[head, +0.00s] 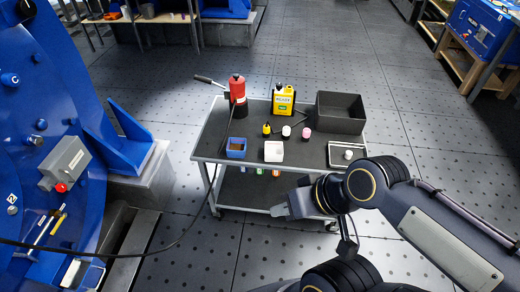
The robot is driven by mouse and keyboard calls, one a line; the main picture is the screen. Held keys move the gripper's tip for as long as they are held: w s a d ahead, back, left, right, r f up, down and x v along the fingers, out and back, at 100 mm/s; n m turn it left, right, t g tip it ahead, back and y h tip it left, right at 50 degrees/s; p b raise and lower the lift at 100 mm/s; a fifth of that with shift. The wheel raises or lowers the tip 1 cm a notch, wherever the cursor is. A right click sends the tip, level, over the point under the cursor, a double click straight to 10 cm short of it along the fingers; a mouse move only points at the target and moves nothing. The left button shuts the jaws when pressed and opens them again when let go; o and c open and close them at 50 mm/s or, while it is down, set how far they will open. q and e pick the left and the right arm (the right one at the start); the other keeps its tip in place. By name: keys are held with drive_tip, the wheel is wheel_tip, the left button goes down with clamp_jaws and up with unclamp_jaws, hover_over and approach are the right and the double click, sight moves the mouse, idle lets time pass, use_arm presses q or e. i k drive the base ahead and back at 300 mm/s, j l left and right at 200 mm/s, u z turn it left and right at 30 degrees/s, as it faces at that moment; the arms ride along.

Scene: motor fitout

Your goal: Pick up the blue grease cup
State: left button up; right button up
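A blue square open-topped container (236,147) stands on the left front of the cart's top; I cannot tell whether it is the blue grease cup or a bin. A small white cup-like piece (286,131) and a pink one (307,133) stand further back on the cart. My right gripper (277,211) is in front of the cart, apart from these things, pointing left. Nothing shows in it, but its finger gap is too small to judge. My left gripper is out of view.
The cart (210,140) also carries a red cylinder (238,90) with a handle, a yellow container (284,99), a grey bin (340,113), a white bin (273,151) and a shallow tray (336,164). A dark cable runs across the left. Blue machinery (55,110) stands left.

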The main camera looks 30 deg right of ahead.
sight(236, 148)
drive_tip(key=l+z, duration=0.1)
drive_tip(key=z, duration=0.6)
drive_tip(key=i+l, duration=0.5)
drive_tip(key=i+l+u, duration=0.2)
drive_tip(key=u, duration=0.25)
drive_tip(key=i+l+u, duration=0.2)
drive_tip(key=l+u, duration=0.25)
drive_tip(key=i+l+u, duration=0.1)
drive_tip(key=l+u, duration=0.35)
drive_tip(key=j+u, duration=0.1)
drive_tip(key=u, duration=0.9)
